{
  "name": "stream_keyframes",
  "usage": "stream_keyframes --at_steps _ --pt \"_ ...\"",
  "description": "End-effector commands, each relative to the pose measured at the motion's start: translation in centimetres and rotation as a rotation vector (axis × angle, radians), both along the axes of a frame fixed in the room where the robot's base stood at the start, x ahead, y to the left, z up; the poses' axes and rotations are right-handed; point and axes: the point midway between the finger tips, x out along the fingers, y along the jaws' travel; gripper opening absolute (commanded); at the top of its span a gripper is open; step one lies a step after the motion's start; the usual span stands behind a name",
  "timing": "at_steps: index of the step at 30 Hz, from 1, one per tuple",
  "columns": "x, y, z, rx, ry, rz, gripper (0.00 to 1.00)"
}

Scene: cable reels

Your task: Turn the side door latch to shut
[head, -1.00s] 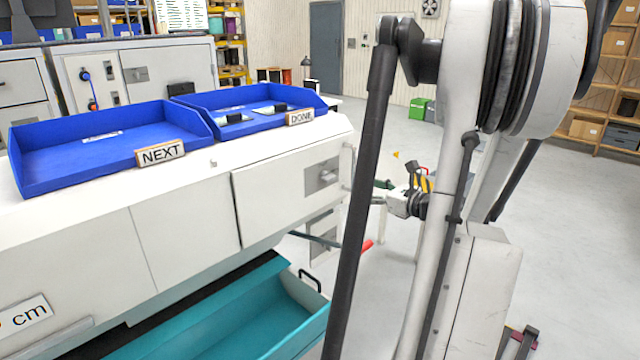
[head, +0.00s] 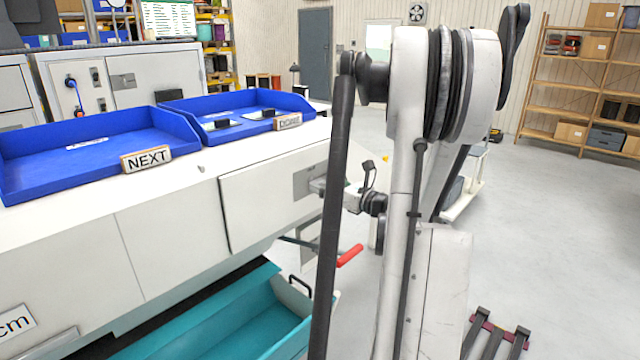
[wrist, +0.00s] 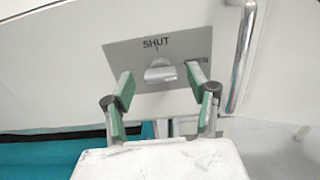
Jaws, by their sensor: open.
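The side door (head: 268,205) is a white panel at the right end of the white machine. Its grey latch plate (head: 306,182) shows in the head view, partly covered by my arm. In the wrist view the plate (wrist: 122,54) reads SHUT at the top, with a second label at right partly hidden by a finger. The metal latch knob (wrist: 160,73) sits at the plate's middle and looks wider than tall; its exact pointing is unclear. My gripper (wrist: 161,79) is open, its green-padded fingers left and right of the knob, with visible gaps on both sides.
A vertical metal bar handle (wrist: 243,55) stands right of the plate. Below the door are a teal drawer (head: 225,325) standing open and a red-handled lever (head: 350,255). Open floor lies to the right.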

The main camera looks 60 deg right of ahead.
Motion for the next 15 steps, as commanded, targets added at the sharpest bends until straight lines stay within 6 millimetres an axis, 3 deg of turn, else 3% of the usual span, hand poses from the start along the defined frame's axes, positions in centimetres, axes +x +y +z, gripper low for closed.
stream_keyframes --at_steps 6,15 --pt "1.8 -0.2 0.0 0.0 0.0 0.0 0.54" --pt "2.0 -0.3 0.0 0.0 0.0 0.0 0.54"
